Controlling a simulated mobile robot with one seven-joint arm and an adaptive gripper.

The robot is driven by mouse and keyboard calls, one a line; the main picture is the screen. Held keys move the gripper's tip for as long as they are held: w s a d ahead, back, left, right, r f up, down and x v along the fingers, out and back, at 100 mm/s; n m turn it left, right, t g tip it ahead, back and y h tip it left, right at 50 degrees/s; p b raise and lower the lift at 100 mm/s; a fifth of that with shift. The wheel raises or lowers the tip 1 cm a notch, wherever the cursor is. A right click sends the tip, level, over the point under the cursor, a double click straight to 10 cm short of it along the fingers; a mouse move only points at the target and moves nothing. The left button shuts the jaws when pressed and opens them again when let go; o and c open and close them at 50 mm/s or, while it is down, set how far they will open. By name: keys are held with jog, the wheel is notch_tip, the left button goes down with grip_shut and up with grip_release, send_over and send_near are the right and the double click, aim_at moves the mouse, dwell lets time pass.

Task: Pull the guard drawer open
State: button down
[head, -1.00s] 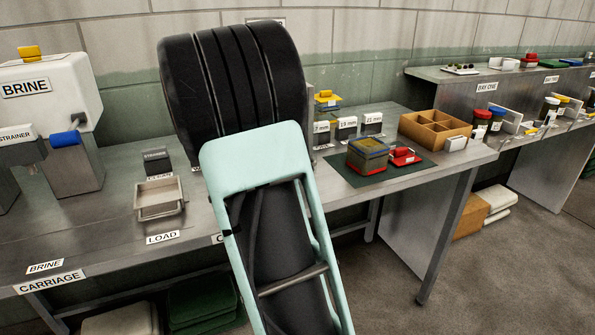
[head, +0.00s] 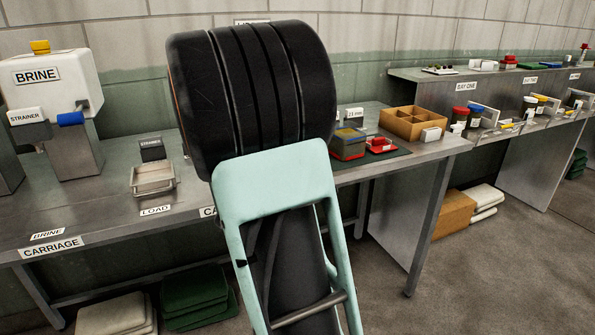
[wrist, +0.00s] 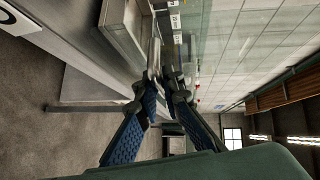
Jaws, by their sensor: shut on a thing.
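My gripper (wrist: 163,78) shows in the wrist view, its blue-padded fingers closed around a thin pale metal bar (wrist: 154,52). The bar looks like the handle of the guard drawer. A grey box-like body (wrist: 124,28) beside the bar may be part of the drawer or its housing; I cannot tell which. In the head view my pale green and black arm hides the gripper, the handle and the drawer, so how far the drawer stands open cannot be seen.
The steel bench (head: 105,205) carries a brine dispenser (head: 60,85), a small metal tray (head: 152,180) and a divided wooden box (head: 412,122). A further bench with jars stands at right. Folded cloths lie under the bench. The floor (head: 470,285) at front right is clear.

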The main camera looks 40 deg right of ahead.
dwell(0.3)
jog(key=c, duration=2.3)
grip_release()
jog(key=shift+a, duration=0.1)
jog(key=v, duration=1.2)
